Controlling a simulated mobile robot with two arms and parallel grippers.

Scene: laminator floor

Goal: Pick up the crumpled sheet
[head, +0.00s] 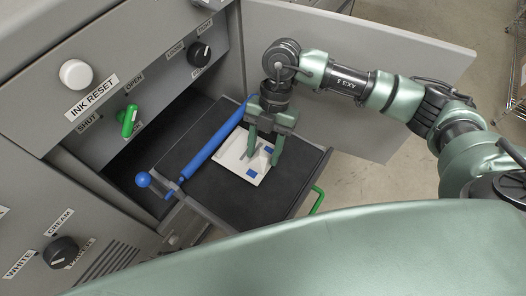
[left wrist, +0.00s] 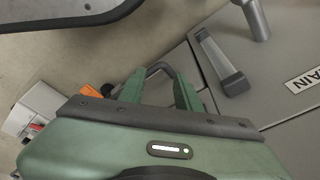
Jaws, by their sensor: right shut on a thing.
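The crumpled sheet (head: 236,160) is white with blue patches and lies on the dark bed of the pulled-out drawer (head: 215,192) in the head view. My right gripper (head: 262,160) points down over the sheet and is shut on it; the exact grip is small and partly hidden by the fingers. The sheet still appears low, at the bed; I cannot tell whether it touches. My left gripper (left wrist: 157,75) shows in the left wrist view, its two green fingers apart with nothing seen between the tips, away from the sheet.
A blue roller (head: 210,143) with a blue ball knob (head: 143,179) lies along the bed's left side. A grey door (head: 345,75) stands open behind my right arm. A green handle (head: 317,200) is at the drawer's right front. A green knob (head: 128,119) sits on the panel.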

